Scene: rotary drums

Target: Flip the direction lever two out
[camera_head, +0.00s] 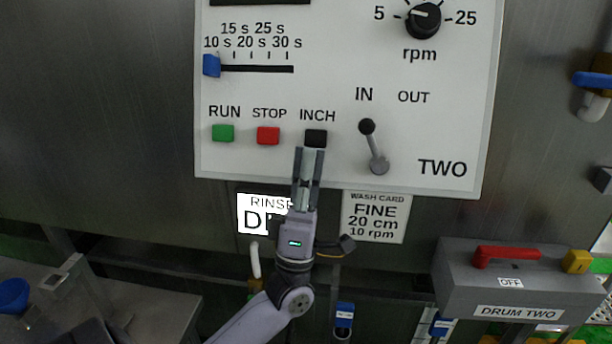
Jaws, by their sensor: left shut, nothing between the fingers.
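The direction lever (373,148) is on the white panel marked TWO (442,168). It is a grey lever with a black knob (367,127), pivoted at its lower end, and its knob leans up and to the left beneath the word IN. The word OUT (412,97) is to the right of IN. My left gripper (308,152) points upward with its fingers shut and empty. Its tips overlap the lower edge of the black INCH button (316,138), left of the lever; I cannot tell whether they touch it. My right gripper is not in view.
A green RUN button (223,133) and red STOP button (268,135) are left of INCH. Above are a blue slider (211,65) and a black rpm knob (423,20). A grey box with a red handle (507,254) stands at lower right. A wash card (376,216) hangs below the panel.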

